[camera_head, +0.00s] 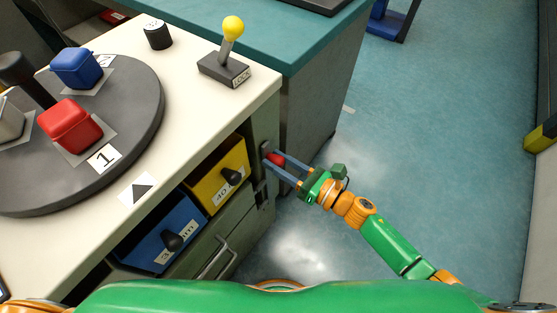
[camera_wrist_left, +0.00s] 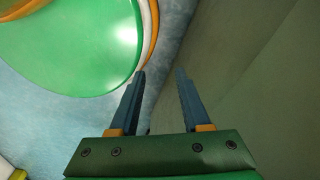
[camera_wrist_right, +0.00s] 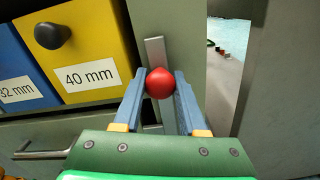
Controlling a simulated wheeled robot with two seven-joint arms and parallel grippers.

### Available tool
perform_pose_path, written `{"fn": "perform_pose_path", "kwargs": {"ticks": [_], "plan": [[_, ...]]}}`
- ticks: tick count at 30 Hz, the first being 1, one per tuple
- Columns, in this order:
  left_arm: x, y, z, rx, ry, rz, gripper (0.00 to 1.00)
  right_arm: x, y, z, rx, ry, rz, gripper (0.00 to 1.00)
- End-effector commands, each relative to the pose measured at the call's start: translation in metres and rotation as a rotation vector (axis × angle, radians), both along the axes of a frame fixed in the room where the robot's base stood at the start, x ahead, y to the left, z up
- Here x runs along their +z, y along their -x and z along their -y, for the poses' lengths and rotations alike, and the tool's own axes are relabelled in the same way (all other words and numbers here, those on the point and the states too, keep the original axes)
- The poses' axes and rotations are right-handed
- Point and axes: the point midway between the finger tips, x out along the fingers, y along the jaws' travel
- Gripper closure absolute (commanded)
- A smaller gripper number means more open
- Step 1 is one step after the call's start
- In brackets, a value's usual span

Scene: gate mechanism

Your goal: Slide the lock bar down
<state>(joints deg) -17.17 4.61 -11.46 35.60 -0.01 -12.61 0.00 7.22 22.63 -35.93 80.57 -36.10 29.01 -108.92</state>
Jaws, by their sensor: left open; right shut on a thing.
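The lock bar (camera_wrist_right: 154,55) is a grey upright strip on the cabinet's corner post, with a round red knob (camera_wrist_right: 160,83) on it. In the head view the red knob (camera_head: 276,160) shows at the cabinet's right side. My right gripper (camera_wrist_right: 160,88) is shut on the red knob, one blue finger on each side; in the head view it (camera_head: 268,161) reaches in from the right. The lower part of the bar is partly hidden by my right gripper. My left gripper (camera_wrist_left: 161,72) is open and empty beside a plain grey-green surface; it is not visible in the head view.
A yellow drawer (camera_head: 219,177) marked 40 mm and a blue drawer (camera_head: 164,236) sit left of the bar. A handle (camera_head: 214,258) is below them. A yellow-topped lever (camera_head: 232,28) marked LOCK and a dark turntable (camera_head: 140,120) stand on top. Open floor lies right.

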Motion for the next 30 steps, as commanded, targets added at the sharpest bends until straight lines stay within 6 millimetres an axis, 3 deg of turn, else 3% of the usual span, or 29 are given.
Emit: {"fn": "perform_pose_path", "kwargs": {"ticks": [26,30], "plan": [[0.000,0.001,0.000,0.000,0.001,-0.002,0.53,0.000,0.000,0.000,-0.001,0.000,0.000,1.00],[-0.011,0.001,0.000,0.000,0.001,-0.002,0.53,-0.011,0.000,0.000,-0.001,0.000,0.000,1.00]]}}
